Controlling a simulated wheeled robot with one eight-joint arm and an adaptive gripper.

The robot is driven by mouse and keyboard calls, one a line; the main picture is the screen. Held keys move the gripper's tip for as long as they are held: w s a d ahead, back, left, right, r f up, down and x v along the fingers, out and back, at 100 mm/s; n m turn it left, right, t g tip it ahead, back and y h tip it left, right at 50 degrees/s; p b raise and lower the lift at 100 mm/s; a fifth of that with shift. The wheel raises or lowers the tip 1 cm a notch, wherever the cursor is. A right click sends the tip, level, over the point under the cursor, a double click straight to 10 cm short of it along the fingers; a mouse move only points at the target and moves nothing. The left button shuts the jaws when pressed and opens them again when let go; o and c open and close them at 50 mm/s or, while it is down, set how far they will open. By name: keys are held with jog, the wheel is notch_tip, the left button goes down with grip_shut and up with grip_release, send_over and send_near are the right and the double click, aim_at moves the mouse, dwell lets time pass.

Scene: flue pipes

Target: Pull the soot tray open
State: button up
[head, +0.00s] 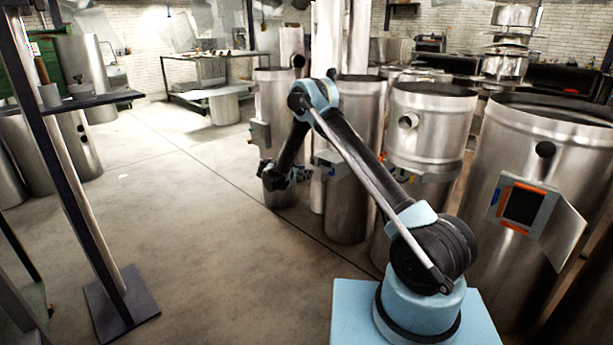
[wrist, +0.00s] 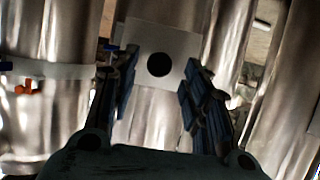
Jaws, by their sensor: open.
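My gripper (head: 284,180) is in front of the row of metal flue pipes in the head view. In the wrist view its two dark fingers (wrist: 158,100) are open, with nothing held between them. A flat grey plate with a round black hole (wrist: 180,44) is on a pipe and shows beyond and between the fingertips. It looks like a tray front, but I cannot tell for sure that it is the soot tray. The fingers appear apart from it, though the gap is hard to judge. In the head view my arm and gripper partly hide that area.
A large pipe (head: 490,150) at right has an orange-framed opening (head: 521,206) with its door (head: 562,234) swung out. Another pipe (head: 427,125) carries a band with orange parts. A dark post (head: 70,180) with a shelf stands at left. Open floor (head: 190,240) lies between.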

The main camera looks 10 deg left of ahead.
jog(key=v, duration=0.9)
jog(key=shift+a, duration=0.15)
jog(key=shift+s, duration=0.1)
